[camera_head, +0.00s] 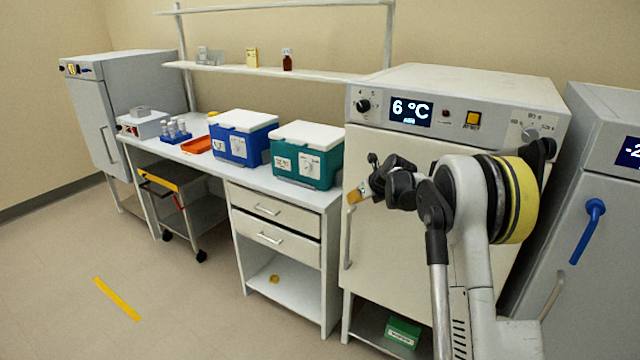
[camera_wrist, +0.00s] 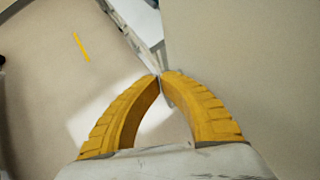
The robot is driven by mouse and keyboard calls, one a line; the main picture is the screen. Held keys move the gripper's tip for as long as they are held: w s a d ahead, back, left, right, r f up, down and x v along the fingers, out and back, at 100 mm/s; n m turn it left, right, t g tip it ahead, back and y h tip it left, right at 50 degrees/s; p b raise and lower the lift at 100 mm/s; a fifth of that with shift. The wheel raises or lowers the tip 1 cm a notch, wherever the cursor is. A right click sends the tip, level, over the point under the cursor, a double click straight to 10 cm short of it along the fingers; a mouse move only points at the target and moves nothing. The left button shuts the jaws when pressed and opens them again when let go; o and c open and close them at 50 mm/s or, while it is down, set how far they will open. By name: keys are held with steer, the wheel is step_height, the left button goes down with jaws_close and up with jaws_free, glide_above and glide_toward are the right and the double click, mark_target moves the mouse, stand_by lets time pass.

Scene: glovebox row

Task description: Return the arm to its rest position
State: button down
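My arm rises at the right of the head view, folded in front of the fridge showing 6 °C (camera_head: 420,85). My gripper (camera_head: 355,195) points left, raised in front of that fridge's door. In the wrist view, the two yellow fingers of my gripper (camera_wrist: 160,75) curve together and their tips meet. Nothing shows between them. Part of the fridge door is hidden behind my arm.
A bench (camera_head: 325,196) left of the fridge holds a blue box (camera_head: 232,148), a teal box (camera_head: 325,172), an orange tray (camera_head: 197,146) and a tube rack (camera_head: 170,138). A cart (camera_head: 205,215) stands under it. A blue-handled unit (camera_head: 610,150) is at right.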

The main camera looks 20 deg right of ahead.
steer(key=s+a+r+n+g+h, duration=0.1)
steer(key=s+a+r+n, duration=0.6)
steer(key=s, duration=0.4)
steer(key=s+a+r+n, duration=0.5)
steer(key=s+r+n, duration=0.25)
steer(key=s, duration=0.35)
steer(key=s+a+f+n, duration=0.1)
steer(key=s+f+n, duration=0.1)
steer(key=s+n, duration=0.4)
steer(key=s+a+f+n+h, duration=0.1)
steer(key=s+n, duration=0.5)
steer(key=s, duration=0.6)
steer(key=s+a+f+n, duration=0.3)
steer(key=s+n, duration=0.3)
steer(key=s, duration=0.2)
steer(key=shift+s+f, duration=0.4)
steer(key=shift+n, duration=0.25)
